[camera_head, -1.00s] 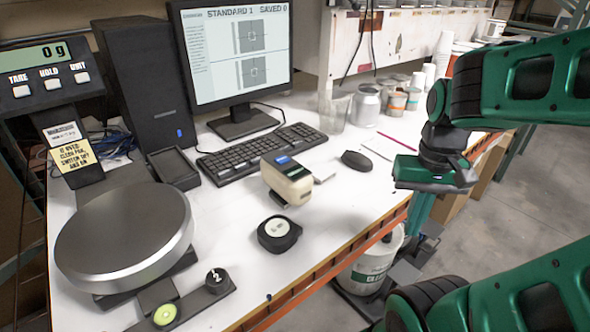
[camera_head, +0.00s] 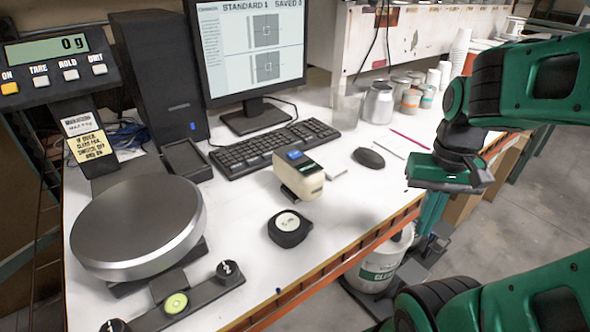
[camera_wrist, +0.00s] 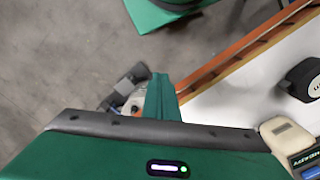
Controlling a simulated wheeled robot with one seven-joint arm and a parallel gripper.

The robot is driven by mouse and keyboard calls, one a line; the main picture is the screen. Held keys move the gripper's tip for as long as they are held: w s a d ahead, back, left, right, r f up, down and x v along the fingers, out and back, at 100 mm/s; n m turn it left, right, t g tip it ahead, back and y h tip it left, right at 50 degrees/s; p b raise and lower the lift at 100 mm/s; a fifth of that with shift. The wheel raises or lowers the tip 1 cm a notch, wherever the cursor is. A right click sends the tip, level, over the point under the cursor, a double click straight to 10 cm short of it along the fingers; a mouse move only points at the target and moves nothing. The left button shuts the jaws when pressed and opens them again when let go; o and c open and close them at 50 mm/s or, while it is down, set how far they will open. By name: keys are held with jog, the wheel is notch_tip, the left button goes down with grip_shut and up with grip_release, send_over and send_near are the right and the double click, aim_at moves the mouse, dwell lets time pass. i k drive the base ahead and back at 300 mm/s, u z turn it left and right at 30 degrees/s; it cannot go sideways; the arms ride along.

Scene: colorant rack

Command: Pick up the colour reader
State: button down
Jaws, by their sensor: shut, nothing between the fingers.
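A mouse (camera_head: 370,158) lies behind and right, a keyboard (camera_head: 270,146) behind. A scale (camera_head: 137,225) fills the left. A white bucket (camera_head: 378,267) stands below the orange table edge.

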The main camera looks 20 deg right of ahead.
aim_at(304, 178)
jog(key=u, duration=0.85)
jog(key=k, duration=1.25)
jog(key=z, duration=0.95)
jog(key=i, duration=1)
jog(key=u, duration=0.05)
